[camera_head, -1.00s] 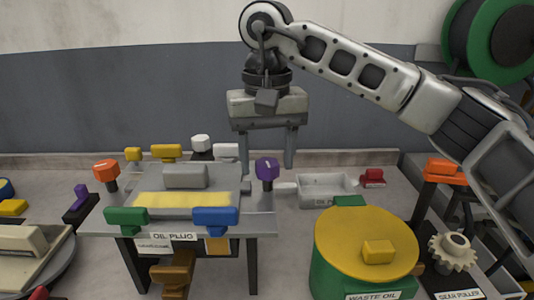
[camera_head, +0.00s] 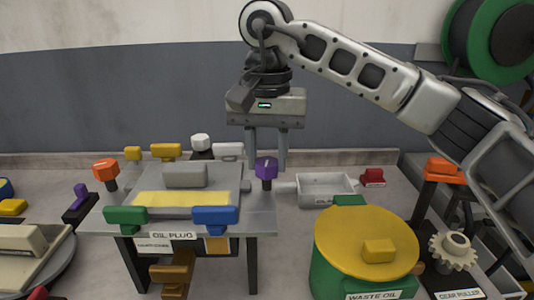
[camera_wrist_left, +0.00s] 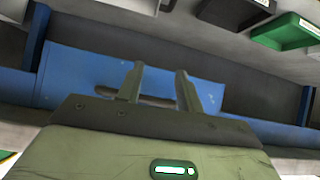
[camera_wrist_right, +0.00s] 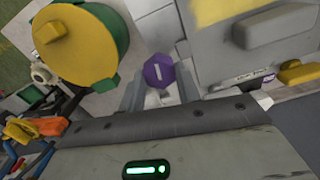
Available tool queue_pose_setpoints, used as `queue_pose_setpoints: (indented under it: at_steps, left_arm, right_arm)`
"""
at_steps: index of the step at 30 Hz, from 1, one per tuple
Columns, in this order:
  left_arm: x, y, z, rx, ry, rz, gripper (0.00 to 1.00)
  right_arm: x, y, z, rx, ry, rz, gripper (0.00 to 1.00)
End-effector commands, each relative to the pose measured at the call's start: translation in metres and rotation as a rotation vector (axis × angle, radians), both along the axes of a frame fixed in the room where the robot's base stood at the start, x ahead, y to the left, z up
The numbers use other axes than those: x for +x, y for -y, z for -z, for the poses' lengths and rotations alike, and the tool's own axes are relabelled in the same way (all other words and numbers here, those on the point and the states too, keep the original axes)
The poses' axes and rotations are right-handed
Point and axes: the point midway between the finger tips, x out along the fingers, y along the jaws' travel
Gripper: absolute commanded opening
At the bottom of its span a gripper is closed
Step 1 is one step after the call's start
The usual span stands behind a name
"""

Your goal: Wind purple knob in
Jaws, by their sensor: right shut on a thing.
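The purple knob (camera_head: 266,168) stands upright on a dark stem at the right edge of the grey table marked OIL PLUG (camera_head: 262,222). My right gripper (camera_head: 267,163) points straight down over it, shut on the knob. In the right wrist view the knob (camera_wrist_right: 158,71) shows a pale mark on its top and sits between the two fingers. How far the stem goes into the table is hard to tell. My left gripper (camera_wrist_left: 161,80) shows only in its own wrist view, its fingers apart and empty in front of a blue surface.
A grey block on a yellow-striped plate (camera_head: 150,205) lies left of the knob. Blue (camera_head: 215,216) and green (camera_head: 126,216) handles line the front edge. A white tray (camera_head: 325,187) and a yellow-topped WASTE OIL drum (camera_head: 345,235) stand to the right.

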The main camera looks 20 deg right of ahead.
Motion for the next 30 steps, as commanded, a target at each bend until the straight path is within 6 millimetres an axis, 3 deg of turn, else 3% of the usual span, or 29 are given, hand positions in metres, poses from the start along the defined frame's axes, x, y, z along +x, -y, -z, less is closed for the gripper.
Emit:
queue_pose_setpoints:
  at_steps: [18,30]
  left_arm:
    - [0.0014,0.0010,0.0007,-0.002,0.005,0.001,0.36]
    - [0.0019,0.0015,0.0005,-0.004,0.007,0.003,0.36]
  right_arm:
    - [-0.0002,0.0010,-0.0012,0.001,0.003,0.575,0.10]
    - [-0.0003,0.0012,-0.0016,0.002,0.004,0.814,0.10]
